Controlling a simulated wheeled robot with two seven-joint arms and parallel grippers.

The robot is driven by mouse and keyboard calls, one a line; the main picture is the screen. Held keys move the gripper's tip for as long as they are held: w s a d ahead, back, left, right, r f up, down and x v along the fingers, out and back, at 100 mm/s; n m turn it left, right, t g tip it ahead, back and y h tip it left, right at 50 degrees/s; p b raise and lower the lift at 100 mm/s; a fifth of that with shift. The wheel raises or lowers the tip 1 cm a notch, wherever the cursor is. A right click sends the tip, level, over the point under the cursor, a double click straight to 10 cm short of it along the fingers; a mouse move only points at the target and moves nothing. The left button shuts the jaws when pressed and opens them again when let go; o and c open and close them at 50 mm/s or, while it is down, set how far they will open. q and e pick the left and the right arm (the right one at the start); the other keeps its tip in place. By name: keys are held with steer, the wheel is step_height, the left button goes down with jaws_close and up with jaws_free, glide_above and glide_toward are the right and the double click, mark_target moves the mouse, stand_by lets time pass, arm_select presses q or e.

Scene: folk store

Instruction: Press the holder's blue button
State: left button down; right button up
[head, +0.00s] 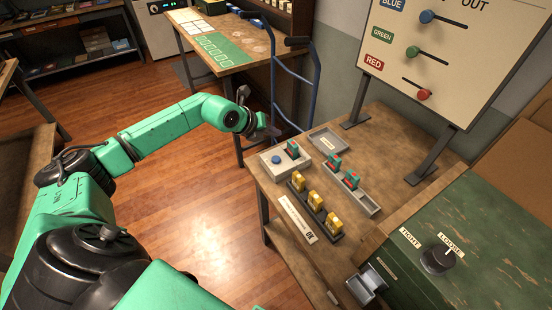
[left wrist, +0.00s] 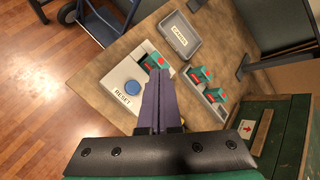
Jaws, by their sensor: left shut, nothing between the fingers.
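A light grey holder (head: 285,158) stands at the table's back left corner with a round blue button (head: 276,159) on its top. A green and red block (head: 292,149) sits in it beside the button. In the left wrist view the holder (left wrist: 118,100) is marked RESET, and its blue button (left wrist: 132,88) shows just left of my fingers. My left gripper (head: 270,132) is shut and empty, up and left of the holder in the head view. In the left wrist view its closed fingers (left wrist: 160,92) partly cover the holder's right side. My right gripper is not in view.
A grey tray (head: 325,140) lies behind the holder; another tray (head: 368,203) bears green and red blocks. A dark rack (head: 328,232) holds yellow pieces. A slider board (head: 445,55) stands behind. A blue hand truck (head: 292,100) stands beyond the table. A green box (head: 480,240) fills the right.

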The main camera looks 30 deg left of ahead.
mark_target(274, 161)
arm_select(q)
steer(key=shift+f, duration=0.1)
step_height(274, 161, down, 9)
steer(key=b, duration=0.6)
steer(key=shift+r, duration=0.2)
stand_by(1.3)
steer(key=shift+f, duration=0.1)
steer(key=shift+f+b, duration=0.35)
steer(key=shift+b, duration=0.1)
steer(key=shift+f+b, duration=0.4)
steer(key=shift+f, duration=0.1)
stand_by(0.5)
stand_by(0.3)
steer(key=shift+r+p, duration=0.7)
steer(key=shift+r, duration=0.25)
